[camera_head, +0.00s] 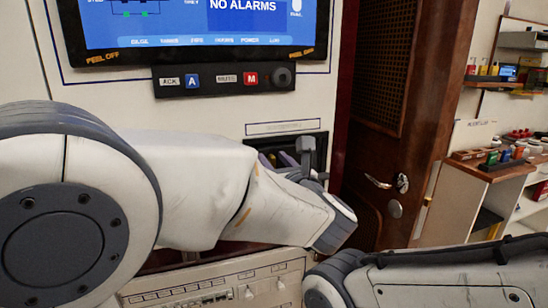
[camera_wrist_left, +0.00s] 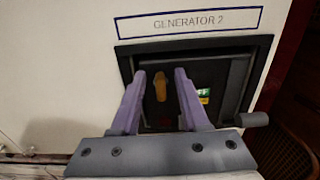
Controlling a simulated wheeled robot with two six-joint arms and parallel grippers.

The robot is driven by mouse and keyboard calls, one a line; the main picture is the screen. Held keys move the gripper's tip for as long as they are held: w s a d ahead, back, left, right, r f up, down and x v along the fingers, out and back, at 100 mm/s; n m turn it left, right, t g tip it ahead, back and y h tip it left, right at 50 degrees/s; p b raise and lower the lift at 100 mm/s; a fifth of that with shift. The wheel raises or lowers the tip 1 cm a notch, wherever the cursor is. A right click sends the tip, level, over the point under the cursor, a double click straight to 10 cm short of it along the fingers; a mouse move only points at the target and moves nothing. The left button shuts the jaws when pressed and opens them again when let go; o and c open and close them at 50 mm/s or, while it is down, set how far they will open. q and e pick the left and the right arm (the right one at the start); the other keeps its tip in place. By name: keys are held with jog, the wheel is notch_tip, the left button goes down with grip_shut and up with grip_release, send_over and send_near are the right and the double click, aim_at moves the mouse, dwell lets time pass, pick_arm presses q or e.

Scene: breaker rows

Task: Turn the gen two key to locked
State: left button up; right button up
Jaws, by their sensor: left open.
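The panel labelled GENERATOR 2 (camera_wrist_left: 190,23) shows in the left wrist view, with a dark recessed box (camera_wrist_left: 225,68) below the label. An upright orange-yellow key (camera_wrist_left: 160,88) sits inside the recess. My left gripper (camera_wrist_left: 160,74) is open, its two purple fingers on either side of the key with visible gaps; I cannot tell how deep they reach. In the head view the left gripper (camera_head: 278,158) is at the recess, and my wrist hides the key. My right arm crosses the lower right of the head view; its gripper is out of frame.
A green and yellow label (camera_wrist_left: 203,95) lies right of the key. A grey handle (camera_wrist_left: 250,119) juts out at the box's right. Above are a button strip (camera_head: 222,80) and a screen reading NO ALARMS (camera_head: 242,6). A wooden door (camera_head: 400,120) stands to the right.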

pick_arm(q)
grip_shut()
